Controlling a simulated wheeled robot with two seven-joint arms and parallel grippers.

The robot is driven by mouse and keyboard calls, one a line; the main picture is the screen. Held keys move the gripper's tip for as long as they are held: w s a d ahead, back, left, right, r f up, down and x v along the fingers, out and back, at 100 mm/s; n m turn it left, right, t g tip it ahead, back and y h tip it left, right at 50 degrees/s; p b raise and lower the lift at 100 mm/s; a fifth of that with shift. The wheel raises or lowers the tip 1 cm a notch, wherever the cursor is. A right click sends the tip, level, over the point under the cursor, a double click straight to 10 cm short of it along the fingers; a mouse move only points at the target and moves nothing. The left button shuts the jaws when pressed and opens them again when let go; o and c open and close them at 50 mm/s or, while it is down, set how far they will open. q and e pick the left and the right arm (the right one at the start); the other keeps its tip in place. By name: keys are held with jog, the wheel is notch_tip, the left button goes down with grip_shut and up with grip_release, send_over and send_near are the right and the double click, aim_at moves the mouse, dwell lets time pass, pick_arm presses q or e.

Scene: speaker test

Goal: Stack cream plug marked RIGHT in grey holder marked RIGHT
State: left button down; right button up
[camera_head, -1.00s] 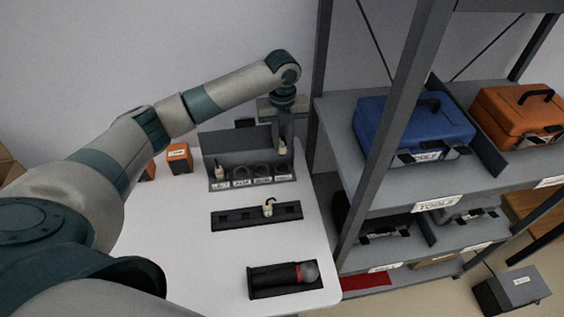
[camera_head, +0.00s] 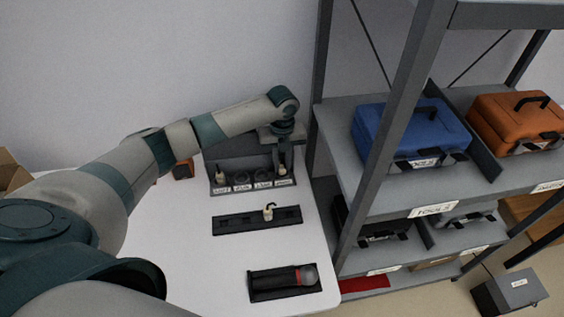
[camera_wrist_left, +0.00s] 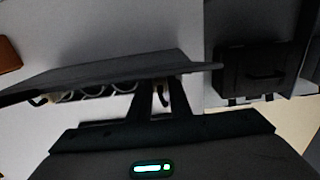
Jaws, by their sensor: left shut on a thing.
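My left gripper (camera_head: 284,163) points down at the right end of the grey holder and is shut on a cream plug (camera_head: 283,171). The plug is at the holder's rightmost place, above its white label; I cannot tell whether it is fully seated. The holder (camera_head: 238,146) has a raised back panel and a row of labelled round sockets, two empty in the middle. In the left wrist view the gripper's dark fingers (camera_wrist_left: 155,98) hide most of the held plug. My right gripper is not in view.
Another cream plug (camera_head: 219,173) stands in the holder's left socket. One more (camera_head: 268,211) stands in a black rack (camera_head: 234,222) in front. A microphone (camera_head: 308,275) lies in a black tray. A grey shelf post (camera_head: 316,130) rises close to the right. The white table's front left is clear.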

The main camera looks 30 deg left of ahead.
aim_at(282, 162)
pick_arm(q)
jog(key=shift+f, duration=0.25)
jog(key=shift+f, duration=0.35)
jog(key=c, duration=1.6)
grip_release()
jog(key=shift+c, duration=0.2)
jog(key=shift+r, duration=0.5)
notch_tip(282, 162, up, 12)
jog(key=b, duration=0.2)
jog(key=shift+f, duration=0.15)
